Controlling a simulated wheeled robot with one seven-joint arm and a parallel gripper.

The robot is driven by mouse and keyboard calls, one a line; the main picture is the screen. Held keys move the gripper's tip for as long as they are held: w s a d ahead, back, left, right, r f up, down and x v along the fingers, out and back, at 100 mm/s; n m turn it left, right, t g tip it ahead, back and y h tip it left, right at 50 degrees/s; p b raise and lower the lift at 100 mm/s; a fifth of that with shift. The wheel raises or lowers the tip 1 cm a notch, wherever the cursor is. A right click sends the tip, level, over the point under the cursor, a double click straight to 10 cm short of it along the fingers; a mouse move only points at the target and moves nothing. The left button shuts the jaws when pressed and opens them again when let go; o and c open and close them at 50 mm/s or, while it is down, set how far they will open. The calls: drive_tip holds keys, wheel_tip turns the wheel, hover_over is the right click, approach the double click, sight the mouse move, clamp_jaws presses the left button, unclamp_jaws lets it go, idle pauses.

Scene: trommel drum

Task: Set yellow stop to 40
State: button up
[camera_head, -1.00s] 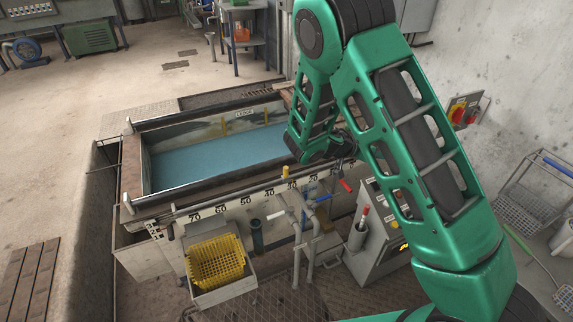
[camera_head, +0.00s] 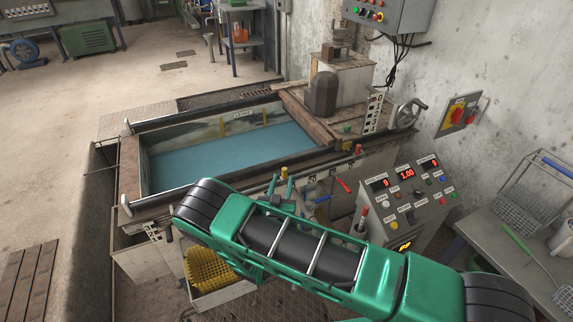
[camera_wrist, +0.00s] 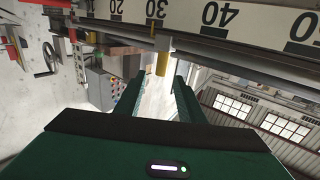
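The yellow stop (camera_wrist: 162,60) is a small upright peg on the rail along the trough's front edge. In the wrist view it stands close to the 30 mark of the white number scale (camera_wrist: 255,18). It also shows in the head view (camera_head: 284,172). My gripper (camera_wrist: 160,80) is open, with its two green fingers apart and empty. The stop lies just past the fingertips, in line with the gap; I cannot tell whether they overlap it. In the head view my gripper (camera_head: 281,184) is at the rail, and my arm hides much of the scale.
The water-filled trough (camera_head: 140,160) lies behind the rail. A red-handled lever (camera_head: 344,185) and a control panel (camera_head: 408,195) stand to the right. A yellow basket (camera_head: 207,268) is below, partly behind my arm. A handwheel (camera_head: 407,113) is at the trough's right end.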

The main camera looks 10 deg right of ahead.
drive_tip(key=x, duration=1)
drive_tip(key=shift+w, duration=0.4)
drive_tip(key=shift+a+f, duration=0.1)
drive_tip(key=shift+a, duration=0.05)
clamp_jaws()
